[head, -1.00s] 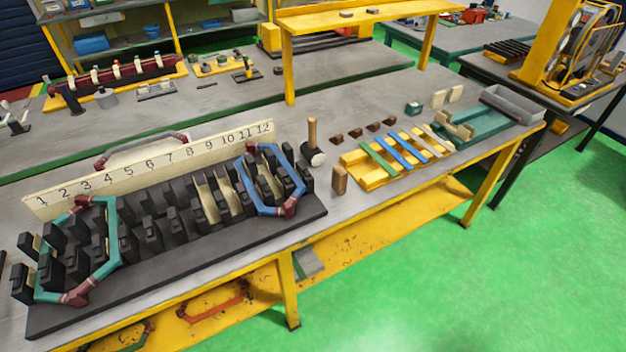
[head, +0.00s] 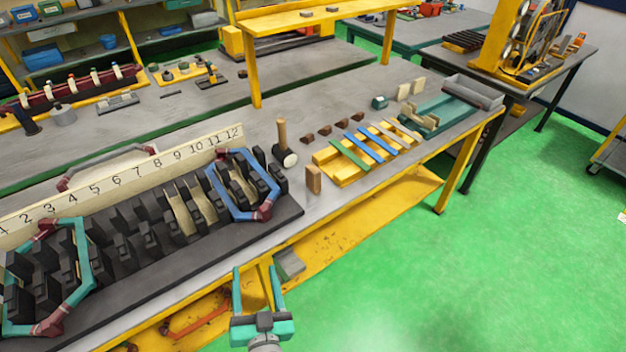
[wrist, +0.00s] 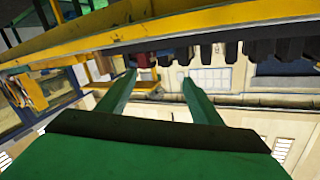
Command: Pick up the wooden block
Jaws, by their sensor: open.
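The wooden block (head: 313,180) is a small brown upright block. It stands on the grey workbench (head: 335,205) near its front edge, between the black slotted stator and the yellow rack, in the head view. My gripper (head: 256,272) is open and empty. It is in front of the bench's front edge, below and to the left of the block in the head view, well apart from it. The two gripper fingers (wrist: 150,90) also show in the wrist view with nothing between them. The block cannot be made out in the wrist view.
The black stator (head: 225,245) with a blue coil (head: 222,200) fills the bench's left. A mallet (head: 284,145) stands just behind the block. The yellow rack (head: 340,172) with coloured strips is to its right. A yellow shelf (head: 370,215) runs under the bench.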

